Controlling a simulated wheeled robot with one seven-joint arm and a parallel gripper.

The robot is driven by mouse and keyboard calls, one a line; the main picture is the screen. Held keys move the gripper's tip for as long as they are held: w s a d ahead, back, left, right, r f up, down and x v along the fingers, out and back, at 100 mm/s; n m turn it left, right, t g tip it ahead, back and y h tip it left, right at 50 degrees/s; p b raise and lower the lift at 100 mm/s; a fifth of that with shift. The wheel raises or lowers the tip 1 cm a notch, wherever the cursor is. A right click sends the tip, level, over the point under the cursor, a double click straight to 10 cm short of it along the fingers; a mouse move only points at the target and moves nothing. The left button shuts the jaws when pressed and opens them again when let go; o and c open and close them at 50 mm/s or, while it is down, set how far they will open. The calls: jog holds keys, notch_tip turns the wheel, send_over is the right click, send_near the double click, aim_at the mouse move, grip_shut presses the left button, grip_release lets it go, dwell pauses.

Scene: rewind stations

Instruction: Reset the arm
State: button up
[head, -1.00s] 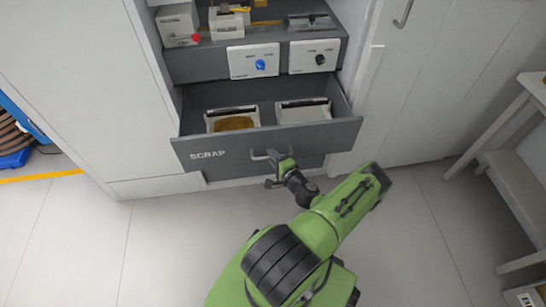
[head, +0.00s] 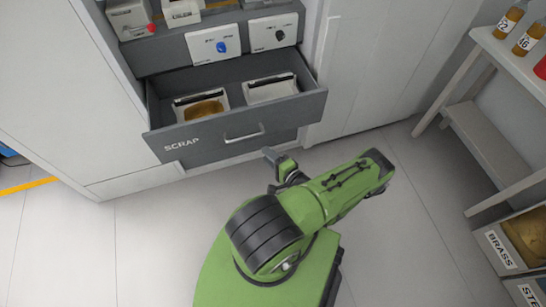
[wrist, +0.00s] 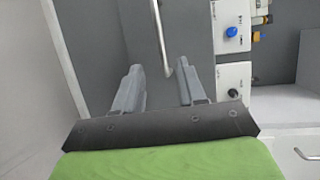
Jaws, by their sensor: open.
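My arm (head: 290,220) is green with black bands and is bent low in front of the cabinet. My gripper (head: 279,162) is open and empty, just right of and below the handle (head: 245,136) of the grey SCRAP drawer (head: 185,148). The handle is clear of my gripper in the head view. In the wrist view my two grey fingers (wrist: 160,78) stand apart, and the handle bar (wrist: 162,38) shows beyond their tips against the grey drawer front. The drawer is pulled open and holds two white bins, the left one (head: 180,108) with brownish contents.
Above the drawer are two white panels, one with a blue knob (head: 221,47), one with a black knob (head: 280,34). A grey bench (head: 485,130) with bottles stands at right. A BRASS bin (head: 497,250) sits below it. Floor between is clear.

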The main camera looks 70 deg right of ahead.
jog(key=shift+v, duration=1.2)
jog(key=w+a+r+n+g+y+p, duration=0.2)
jog(key=w+a+r+n+g+y, duration=0.25)
jog(key=r, duration=0.55)
jog(key=w+a+r+n+g+y+p, duration=0.25)
jog(key=w+a+r+n, duration=0.25)
jog(key=w+r+n, duration=0.3)
jog(key=w+a+r+n+g+y+p, duration=0.1)
jog(key=w+a+r+n+g+y, duration=0.4)
jog(key=r, duration=0.6)
jog(key=s+a+r+n+h+p, duration=0.3)
jog(key=a+r+n, duration=0.2)
jog(key=a+r, duration=0.55)
jog(key=s+a+r+n+t+h+p, duration=0.1)
jog(key=s+a+r+t+h, duration=0.1)
jog(key=s+r, duration=0.7)
jog(key=a+r+t, duration=0.1)
jog(key=a, duration=0.1)
jog(key=shift+a, duration=0.35)
